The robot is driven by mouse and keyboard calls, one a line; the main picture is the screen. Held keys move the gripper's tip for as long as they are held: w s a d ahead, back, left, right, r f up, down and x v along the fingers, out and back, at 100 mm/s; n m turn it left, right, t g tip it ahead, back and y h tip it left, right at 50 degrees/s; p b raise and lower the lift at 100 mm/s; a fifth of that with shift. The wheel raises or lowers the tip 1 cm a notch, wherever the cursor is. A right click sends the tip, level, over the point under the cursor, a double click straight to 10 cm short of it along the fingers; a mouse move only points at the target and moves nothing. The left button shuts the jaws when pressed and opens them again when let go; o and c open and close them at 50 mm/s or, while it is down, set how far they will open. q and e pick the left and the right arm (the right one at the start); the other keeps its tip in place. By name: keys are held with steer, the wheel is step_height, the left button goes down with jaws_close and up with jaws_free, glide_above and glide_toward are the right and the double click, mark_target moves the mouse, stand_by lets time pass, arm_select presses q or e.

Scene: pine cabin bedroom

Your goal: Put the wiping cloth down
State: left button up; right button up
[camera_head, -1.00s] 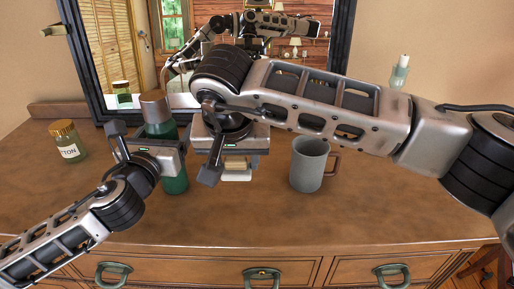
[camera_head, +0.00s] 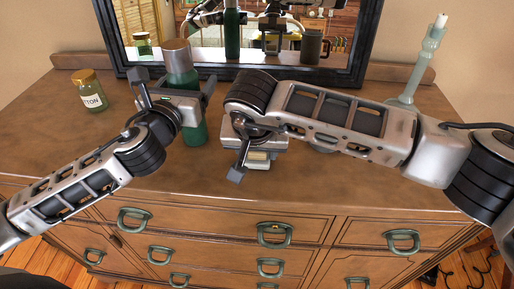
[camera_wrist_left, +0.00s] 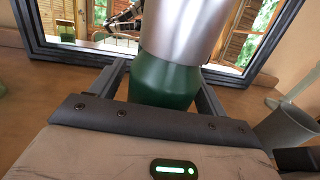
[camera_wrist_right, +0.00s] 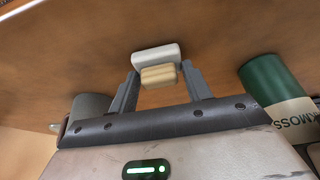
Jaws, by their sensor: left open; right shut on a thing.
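I cannot tell whether the white part touches the wood. My left gripper (camera_head: 174,84) is open, with its fingers on either side of a green bottle (camera_head: 193,135) with a silver cap. The bottle stands upright between these fingers in the left wrist view (camera_wrist_left: 165,80).
The wooden dresser top (camera_head: 90,135) has free room at the front left. A labelled jar (camera_head: 90,92) stands at the left, and a pale green candlestick (camera_head: 415,75) at the back right. A grey mug (camera_wrist_left: 285,130) is mostly hidden behind my right arm in the head view. A framed mirror (camera_head: 240,72) stands behind.

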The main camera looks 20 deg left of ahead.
steer(key=shift+f, duration=0.15)
steer(key=o, duration=1)
steer(key=shift+o, duration=0.2)
steer(key=v, duration=1.2)
steer(key=shift+s, duration=0.1)
